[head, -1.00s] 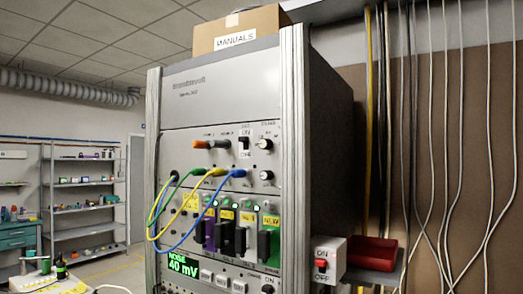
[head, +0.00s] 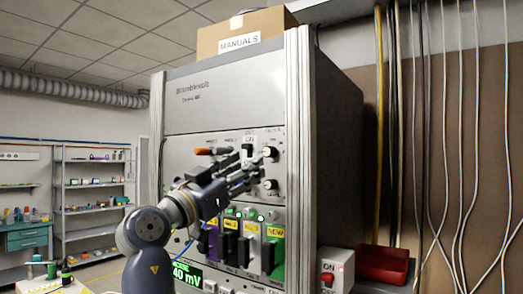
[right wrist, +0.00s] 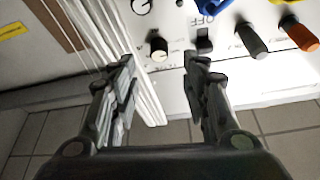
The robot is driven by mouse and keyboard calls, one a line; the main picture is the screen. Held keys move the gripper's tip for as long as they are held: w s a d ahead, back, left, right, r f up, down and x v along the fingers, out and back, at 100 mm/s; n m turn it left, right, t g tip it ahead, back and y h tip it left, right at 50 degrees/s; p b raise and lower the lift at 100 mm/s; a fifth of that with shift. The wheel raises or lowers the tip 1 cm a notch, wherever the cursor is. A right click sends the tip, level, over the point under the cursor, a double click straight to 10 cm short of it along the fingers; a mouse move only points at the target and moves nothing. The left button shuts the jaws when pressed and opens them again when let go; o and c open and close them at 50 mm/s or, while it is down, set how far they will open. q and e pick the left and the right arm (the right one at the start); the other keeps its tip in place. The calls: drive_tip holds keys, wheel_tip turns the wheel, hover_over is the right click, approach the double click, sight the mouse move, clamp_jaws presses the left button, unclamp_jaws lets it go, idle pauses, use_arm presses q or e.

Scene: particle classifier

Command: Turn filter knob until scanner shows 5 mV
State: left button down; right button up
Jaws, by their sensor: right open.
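The rack panel holds an upper round knob (head: 270,152) and a lower round knob (head: 270,184) near its right edge. Their labels are too small to tell which is the filter knob. The green display (head: 187,275) at lower left reads 40 mV, partly covered by my arm. My right gripper (head: 258,172) is open and empty in front of the panel, near both knobs. In the right wrist view, inverted, its fingers (right wrist: 160,64) are spread, with the upper knob (right wrist: 158,46) beyond the tips between them. I cannot tell contact. My left gripper is out of view.
An ON/OFF switch (head: 247,150) and an orange-tipped lever (head: 203,151) sit left of the upper knob. Several coloured modules (head: 250,247) lie below.

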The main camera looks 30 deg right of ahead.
sight(266, 154)
drive_tip(key=p+x, duration=0.2)
drive_tip(key=x, duration=0.4)
drive_tip(key=shift+d+r+p, duration=0.1)
drive_tip(key=shift+r+p, duration=0.05)
drive_tip(key=shift+p, duration=0.25)
drive_tip(key=shift+w+d, duration=0.2)
drive_tip(key=shift+d, duration=0.25)
clamp_jaws()
